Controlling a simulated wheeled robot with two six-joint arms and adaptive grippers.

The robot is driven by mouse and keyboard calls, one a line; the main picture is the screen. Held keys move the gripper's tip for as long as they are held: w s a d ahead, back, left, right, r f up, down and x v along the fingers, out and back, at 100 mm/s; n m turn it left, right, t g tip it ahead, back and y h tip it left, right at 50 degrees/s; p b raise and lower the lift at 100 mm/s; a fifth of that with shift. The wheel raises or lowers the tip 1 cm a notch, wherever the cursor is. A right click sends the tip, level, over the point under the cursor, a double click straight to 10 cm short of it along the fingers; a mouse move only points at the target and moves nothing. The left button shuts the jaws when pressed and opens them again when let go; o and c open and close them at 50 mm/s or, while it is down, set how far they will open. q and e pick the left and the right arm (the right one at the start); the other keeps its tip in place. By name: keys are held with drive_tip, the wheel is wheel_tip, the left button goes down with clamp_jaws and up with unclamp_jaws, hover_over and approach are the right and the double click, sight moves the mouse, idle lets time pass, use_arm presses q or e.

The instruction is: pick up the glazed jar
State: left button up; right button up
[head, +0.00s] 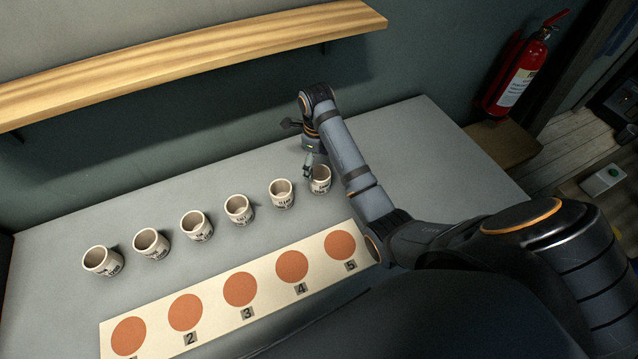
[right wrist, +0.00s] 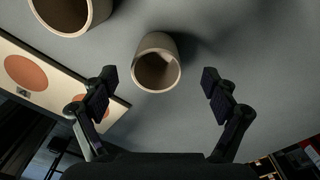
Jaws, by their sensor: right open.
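Several small pale jars with dark lettering stand upright in a row on the grey table; I cannot read which one is labelled as the glazed jar. The rightmost jar (head: 320,187) is the one closest to my right gripper (head: 313,168), which is open just above and beside it. In the right wrist view this jar (right wrist: 160,44) sits upright ahead of the two spread fingers (right wrist: 159,78), with visible gaps to both. The neighbouring jar (head: 282,200) is to its left. My left gripper is out of view.
A cream board (head: 215,285) with numbered orange circles lies in front of the jars, its circles empty. A wooden shelf (head: 190,58) hangs on the wall behind. A fire extinguisher (head: 518,75) is at the far right. The table's right part (head: 430,150) is clear.

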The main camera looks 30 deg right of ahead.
sight(320, 174)
drive_tip(key=shift+s+d+f+p, duration=0.1)
drive_tip(key=shift+s+f+p, duration=0.25)
drive_tip(key=shift+f+p, duration=0.05)
drive_tip(key=f, duration=0.3)
drive_tip(key=shift+s+f+p, duration=0.25)
drive_tip(key=shift+f+p, duration=0.1)
drive_tip(key=shift+p, duration=0.05)
drive_tip(key=shift+w+f, duration=0.1)
drive_tip(key=shift+f, duration=0.15)
drive_tip(key=c, duration=1.3)
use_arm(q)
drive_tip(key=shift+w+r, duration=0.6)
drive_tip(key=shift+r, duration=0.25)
use_arm(e)
drive_tip(key=shift+r, duration=0.1)
drive_tip(key=shift+c, duration=0.2)
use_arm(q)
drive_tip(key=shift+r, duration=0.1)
use_arm(e)
drive_tip(key=shift+r, duration=0.1)
